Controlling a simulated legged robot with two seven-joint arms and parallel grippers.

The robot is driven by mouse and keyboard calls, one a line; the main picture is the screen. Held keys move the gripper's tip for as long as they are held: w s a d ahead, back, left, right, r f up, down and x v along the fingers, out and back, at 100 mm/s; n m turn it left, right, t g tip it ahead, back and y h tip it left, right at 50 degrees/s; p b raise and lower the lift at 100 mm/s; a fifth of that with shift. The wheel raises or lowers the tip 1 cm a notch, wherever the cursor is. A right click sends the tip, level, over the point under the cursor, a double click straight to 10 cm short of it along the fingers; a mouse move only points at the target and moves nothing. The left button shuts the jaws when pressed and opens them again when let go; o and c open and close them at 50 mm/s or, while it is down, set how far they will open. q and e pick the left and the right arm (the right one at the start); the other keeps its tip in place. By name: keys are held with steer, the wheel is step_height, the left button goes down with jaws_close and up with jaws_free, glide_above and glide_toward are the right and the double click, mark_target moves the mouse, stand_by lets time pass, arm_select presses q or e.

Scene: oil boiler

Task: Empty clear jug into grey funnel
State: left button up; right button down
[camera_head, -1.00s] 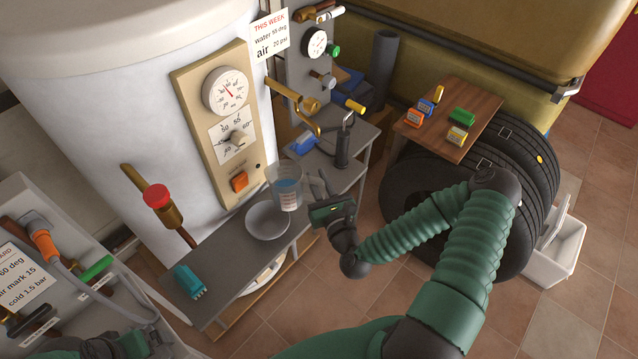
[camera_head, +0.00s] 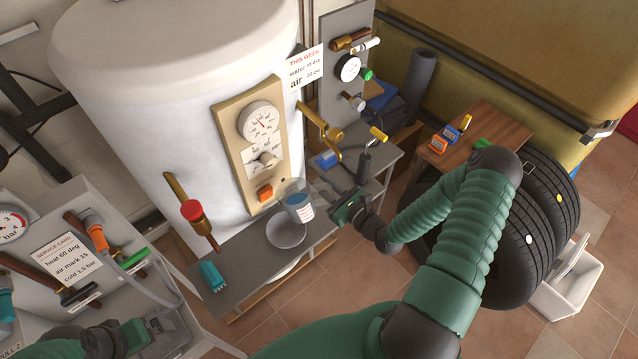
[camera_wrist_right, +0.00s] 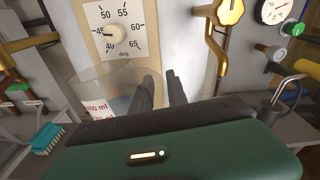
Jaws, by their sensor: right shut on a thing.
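The clear jug (camera_head: 298,207) holds blue liquid and has a white label with red print. It shows at the left of my right fingers in the right wrist view (camera_wrist_right: 98,88). My right gripper (camera_head: 325,193) is shut on the jug from its right side; the exact grip is hard to see. The jug looks slightly tilted, just behind and right of the grey funnel (camera_head: 286,232), partly overlapping its rim in the head view. The funnel is wide and round, over the grey bench; its lower part is hidden. My left gripper (camera_head: 160,332) is low at the left, its jaws unclear.
A teal brush-like item (camera_head: 212,275) lies on the narrow grey bench (camera_head: 240,265) left of the funnel. The white boiler (camera_head: 170,110) with its dial panel (camera_head: 250,150) stands close behind. Brass pipework (camera_head: 320,125) and a black pump-like tool (camera_head: 366,160) are to the right.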

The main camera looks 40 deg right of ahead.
steer(key=r+p, duration=0.1)
steer(key=r+n+g+p, duration=0.1)
steer(key=p, duration=0.1)
steer(key=shift+a+r+n, duration=0.1)
steer(key=shift+a+n, duration=0.2)
steer(key=shift+a, duration=0.1)
steer(key=shift+p, duration=0.45)
steer(key=shift+d+p, duration=0.3)
steer(key=shift+a+r+n+g+p, duration=0.15)
steer(key=shift+r+n+g+p, duration=0.15)
steer(key=shift+n+p, duration=0.15)
arm_select(q)
steer(key=w+p+v, duration=0.1)
steer(key=p+v, duration=0.1)
steer(key=v, duration=0.6)
steer(key=shift+w+d+r, duration=0.15)
steer(key=shift+w+d, duration=0.1)
steer(key=shift+w, duration=0.25)
arm_select(e)
steer(key=shift+w+r+n+g+h, duration=0.1)
steer(key=shift+r+n+g+h, duration=0.3)
steer(key=shift+n+h, duration=0.2)
arm_select(q)
steer(key=shift+a, duration=0.2)
